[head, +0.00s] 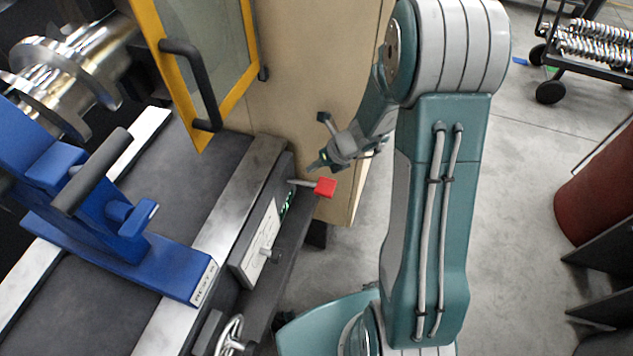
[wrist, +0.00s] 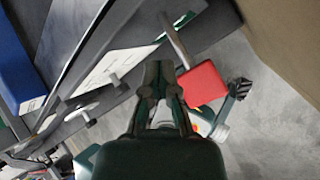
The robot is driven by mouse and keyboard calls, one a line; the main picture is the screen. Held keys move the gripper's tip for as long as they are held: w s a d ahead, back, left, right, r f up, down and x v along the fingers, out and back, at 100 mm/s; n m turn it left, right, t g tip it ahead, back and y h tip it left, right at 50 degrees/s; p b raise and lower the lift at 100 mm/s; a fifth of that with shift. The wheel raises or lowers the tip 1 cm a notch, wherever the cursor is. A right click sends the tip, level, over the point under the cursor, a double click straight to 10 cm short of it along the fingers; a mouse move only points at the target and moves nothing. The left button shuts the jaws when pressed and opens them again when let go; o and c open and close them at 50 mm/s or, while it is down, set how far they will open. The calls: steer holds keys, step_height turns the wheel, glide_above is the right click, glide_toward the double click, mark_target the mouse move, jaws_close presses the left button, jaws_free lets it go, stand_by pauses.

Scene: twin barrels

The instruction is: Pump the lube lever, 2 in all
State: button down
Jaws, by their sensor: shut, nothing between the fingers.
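The lube lever (head: 302,182) is a thin metal rod with a red square knob (head: 325,187) at its end, sticking out from the side of the machine bed. In the wrist view the red knob (wrist: 203,83) is just to the right of my fingertips, with the rod running up and left from it. My gripper (head: 315,167) is shut and empty, close above the lever in the head view. It also shows in the wrist view (wrist: 158,75). I cannot tell whether the fingers touch the knob.
A white panel (head: 258,244) with small knobs and a handwheel (head: 230,335) line the machine's side. A blue fixture (head: 120,235) sits on the bed. A yellow-framed door (head: 200,70) with a black handle stands behind. Floor is open on the right, before a red barrel (head: 600,190).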

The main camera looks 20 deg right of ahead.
mark_target(319, 184)
steer(key=shift+s+d+f, duration=0.1)
steer(key=shift+d+f, duration=0.05)
steer(key=shift+f, duration=0.75)
steer(key=shift+s+d+f, duration=0.1)
steer(key=shift+f, duration=0.8)
steer(key=shift+f, duration=0.35)
steer(key=shift+s+d+f, duration=0.1)
steer(key=shift+f, duration=0.65)
steer(key=shift+s+d+f, duration=0.1)
steer(key=shift+f, duration=0.6)
stand_by(1.7)
stand_by(0.5)
steer(key=shift+w+a+r, duration=0.1)
steer(key=shift+r, duration=0.85)
steer(key=shift+w+a+r, duration=0.1)
steer(key=shift+r, duration=0.85)
steer(key=shift+w+a+r, duration=0.15)
steer(key=shift+a+r, duration=0.05)
steer(key=shift+r, duration=1.05)
steer(key=shift+w+a+r, duration=0.1)
steer(key=shift+a+r, duration=0.05)
steer(key=shift+r, duration=1.05)
